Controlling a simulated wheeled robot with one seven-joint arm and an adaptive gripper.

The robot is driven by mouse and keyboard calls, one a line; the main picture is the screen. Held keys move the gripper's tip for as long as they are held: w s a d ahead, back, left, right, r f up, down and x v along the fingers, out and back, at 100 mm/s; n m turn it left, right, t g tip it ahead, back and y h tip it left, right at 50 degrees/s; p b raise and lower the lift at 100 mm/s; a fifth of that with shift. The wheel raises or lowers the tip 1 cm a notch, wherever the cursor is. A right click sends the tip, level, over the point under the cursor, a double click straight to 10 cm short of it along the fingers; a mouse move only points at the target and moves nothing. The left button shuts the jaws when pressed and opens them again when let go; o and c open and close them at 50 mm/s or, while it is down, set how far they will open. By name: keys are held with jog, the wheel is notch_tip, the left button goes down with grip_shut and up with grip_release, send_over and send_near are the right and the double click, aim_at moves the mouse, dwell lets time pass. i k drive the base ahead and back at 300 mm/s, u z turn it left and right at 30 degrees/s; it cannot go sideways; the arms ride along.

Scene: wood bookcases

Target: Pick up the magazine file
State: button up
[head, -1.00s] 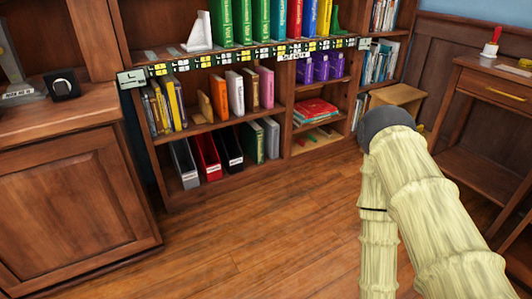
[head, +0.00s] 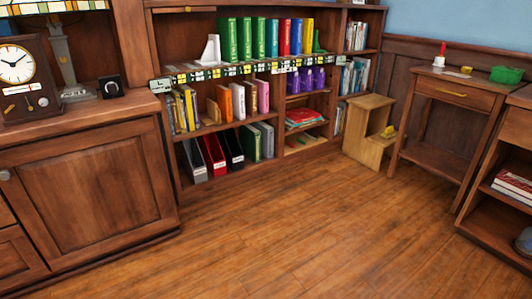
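Three magazine files stand upright side by side on the bottom shelf of the wood bookcase (head: 226,177) in the head view. One is grey (head: 196,161), one is red (head: 213,154) and one is black (head: 233,149). Their label ends face the room. The frames do not single out one of them as the task's file. My gripper is not in view, so I cannot see its state or where it is relative to the files.
Books fill much of the shelves. A wood cabinet (head: 95,195) with a clock (head: 22,75) stands at left. A step stool (head: 368,130), a side table (head: 465,92) and a low shelf unit (head: 500,228) stand at right. The wood floor (head: 300,235) between is clear.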

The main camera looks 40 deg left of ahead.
aim_at(234, 154)
jog(key=i, duration=1.05)
jog(key=u, duration=0.5)
jog(key=i, duration=1.45)
jog(key=u, duration=1.65)
jog(key=i, duration=0.9)
jog(key=u, duration=0.95)
